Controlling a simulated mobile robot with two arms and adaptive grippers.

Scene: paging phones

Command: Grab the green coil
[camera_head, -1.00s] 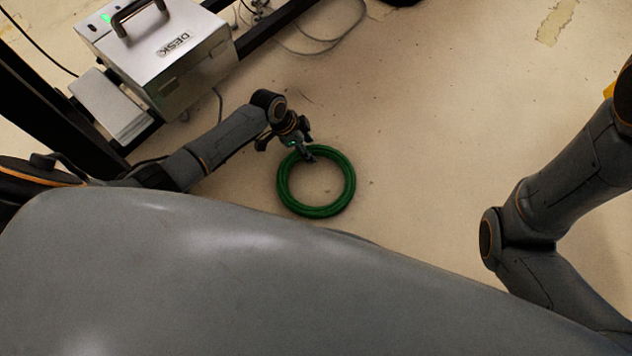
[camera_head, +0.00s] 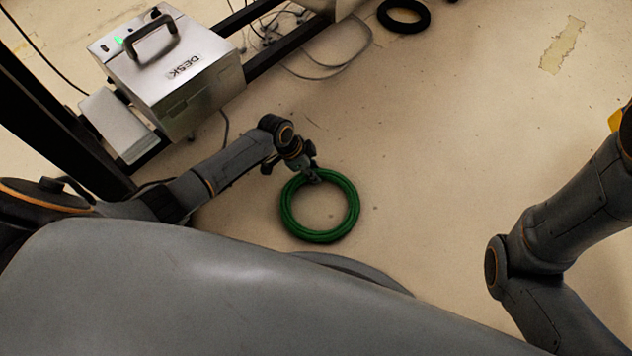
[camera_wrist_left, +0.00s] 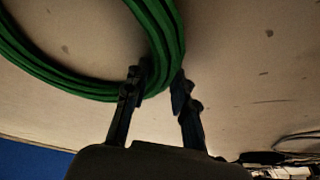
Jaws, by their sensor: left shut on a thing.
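The green coil (camera_head: 352,211) is a ring of bundled green cable, seen over the bare floor in the head view. My left gripper (camera_head: 313,177) is at the coil's upper left rim. In the left wrist view, the coil (camera_wrist_left: 167,40) passes between the two fingers of the left gripper (camera_wrist_left: 158,88), and the fingers are shut on it. I cannot tell whether the coil touches the floor. My right arm comes in at the right edge of the head view, and its gripper is out of the frame.
A silver box marked DESK (camera_head: 185,85) stands at the upper left on a dark frame. A black coil (camera_head: 404,17) lies on the floor at the top. Loose grey cable (camera_head: 345,68) lies near the frame. The floor right of the green coil is clear.

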